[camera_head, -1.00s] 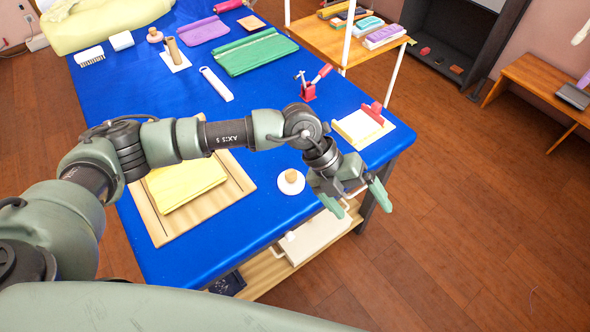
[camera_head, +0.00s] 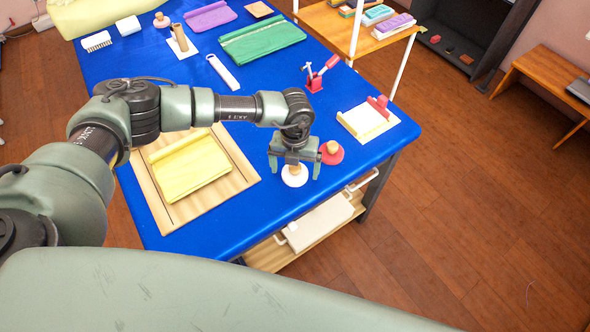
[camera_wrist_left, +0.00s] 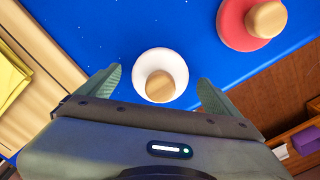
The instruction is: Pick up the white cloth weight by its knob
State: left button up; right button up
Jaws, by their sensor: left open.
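The white cloth weight (camera_head: 294,179) is a round white disc on the blue table, near its front edge. Its wooden knob shows in the left wrist view (camera_wrist_left: 160,85), where the disc (camera_wrist_left: 160,58) lies between my open fingers. My left gripper (camera_head: 294,172) is open above the weight, one finger to each side in the picture. Contact between fingers and knob does not show. My right gripper is not in view.
A red weight with a wooden knob (camera_head: 331,152) stands just right of my left gripper; it also shows in the left wrist view (camera_wrist_left: 237,22). A wooden board with yellow cloth (camera_head: 188,165) lies to the left.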

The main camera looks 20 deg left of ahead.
pick_arm(q)
jog(key=shift+f, duration=0.1)
jog(key=c, duration=1.7)
jog(key=shift+w, duration=0.1)
grip_shut()
